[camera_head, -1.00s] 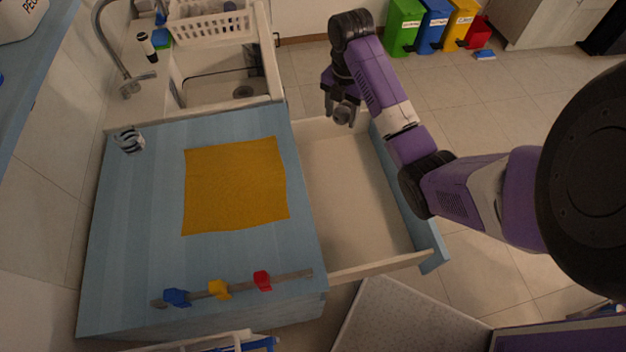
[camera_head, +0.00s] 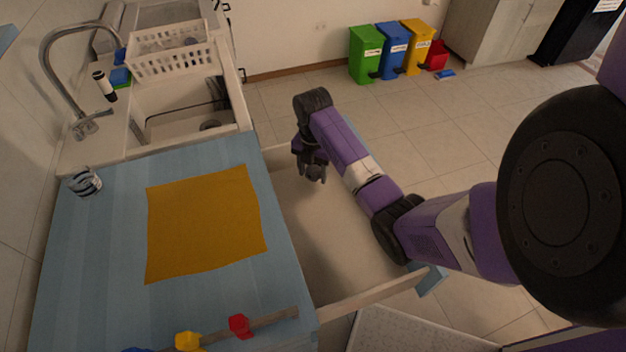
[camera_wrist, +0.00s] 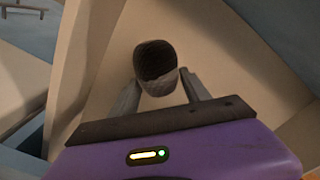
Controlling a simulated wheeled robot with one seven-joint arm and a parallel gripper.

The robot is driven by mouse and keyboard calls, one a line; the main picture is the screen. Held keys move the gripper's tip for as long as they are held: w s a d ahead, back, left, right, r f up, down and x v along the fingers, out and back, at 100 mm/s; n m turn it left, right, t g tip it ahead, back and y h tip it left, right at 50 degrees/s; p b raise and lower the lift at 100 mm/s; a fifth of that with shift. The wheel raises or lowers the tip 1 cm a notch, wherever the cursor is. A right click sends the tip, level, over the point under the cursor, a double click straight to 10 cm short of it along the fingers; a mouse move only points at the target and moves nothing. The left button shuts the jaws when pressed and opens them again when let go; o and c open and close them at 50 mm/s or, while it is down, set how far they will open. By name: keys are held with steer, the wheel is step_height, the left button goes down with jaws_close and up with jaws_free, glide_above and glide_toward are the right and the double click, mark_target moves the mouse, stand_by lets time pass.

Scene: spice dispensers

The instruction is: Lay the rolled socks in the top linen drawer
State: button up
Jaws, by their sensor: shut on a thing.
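The rolled socks (camera_wrist: 157,66), a dark grey-brown roll, are held between the two fingers of my gripper (camera_wrist: 160,90) in the wrist view. In the head view my gripper (camera_head: 313,172) points down over the far part of the open drawer (camera_head: 325,235), with the grey socks (camera_head: 315,174) small at its tip. The drawer has a pale, empty-looking floor and a blue front, partly hidden by my arm. I cannot tell whether the socks touch the drawer floor.
The blue counter above the drawer holds an orange cloth (camera_head: 205,222), a striped roll (camera_head: 85,181) and a rail with coloured clips (camera_head: 239,325). A sink (camera_head: 185,118) and white basket (camera_head: 173,59) lie beyond. Coloured bins (camera_head: 395,50) stand at the back wall.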

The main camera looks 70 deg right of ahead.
mark_target(313, 181)
steer(key=shift+f, duration=1.9)
steer(key=shift+f, duration=0.15)
steer(key=o, duration=1.4)
step_height(313, 181, up, 12)
steer(key=shift+r+p, duration=0.2)
steer(key=shift+p, duration=0.1)
